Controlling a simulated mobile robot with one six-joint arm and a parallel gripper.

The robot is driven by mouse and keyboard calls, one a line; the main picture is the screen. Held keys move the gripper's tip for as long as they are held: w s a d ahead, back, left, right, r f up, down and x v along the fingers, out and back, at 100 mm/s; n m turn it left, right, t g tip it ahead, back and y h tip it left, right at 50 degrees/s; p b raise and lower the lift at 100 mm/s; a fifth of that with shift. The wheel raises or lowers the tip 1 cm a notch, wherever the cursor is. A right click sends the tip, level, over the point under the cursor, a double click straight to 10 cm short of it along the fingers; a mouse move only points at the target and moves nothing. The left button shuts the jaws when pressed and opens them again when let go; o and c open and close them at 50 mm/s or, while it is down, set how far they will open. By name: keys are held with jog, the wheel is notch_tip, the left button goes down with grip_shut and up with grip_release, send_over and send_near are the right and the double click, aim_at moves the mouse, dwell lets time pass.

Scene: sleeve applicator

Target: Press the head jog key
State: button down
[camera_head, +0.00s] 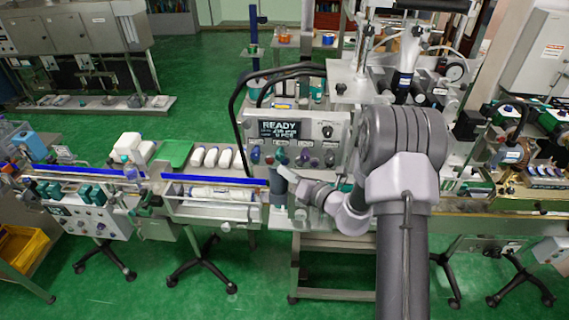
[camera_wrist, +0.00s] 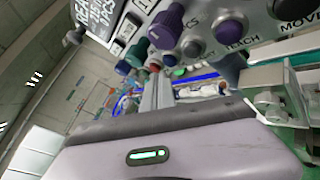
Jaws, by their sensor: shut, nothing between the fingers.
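The machine's control panel (camera_head: 325,128) faces me, with a lit display (camera_head: 279,129) reading READY and a row of knobs and buttons below it. My gripper (camera_wrist: 157,80) is shut and empty, its fingers pointing up the wrist view towards the panel's lower controls. A small red button (camera_wrist: 154,68) shows right by the fingertips; I cannot tell whether they touch. In the head view my gripper (camera_head: 284,174) is just below the panel. No label reading head jog is legible, so I cannot tell which control is that key.
A clear-and-metal bracket (camera_wrist: 275,100) is close on the right. A conveyor (camera_head: 215,190) with white bottles lies left of the panel.

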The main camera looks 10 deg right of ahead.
jog(key=shift+w, duration=0.1)
jog(key=shift+w+d, duration=0.1)
jog(key=shift+w, duration=0.2)
jog(key=shift+w+d, duration=0.15)
jog(key=shift+w, duration=0.2)
dwell(0.6)
jog(key=shift+s, duration=0.1)
jog(key=shift+s+a, duration=0.25)
jog(key=shift+s, duration=0.45)
jog(key=shift+s+a+b, duration=0.25)
jog(key=shift+s, duration=0.55)
jog(key=shift+s+a+b, duration=0.3)
jog(key=shift+s, duration=0.45)
jog(key=shift+s+a+b, duration=0.25)
jog(key=shift+s, duration=0.55)
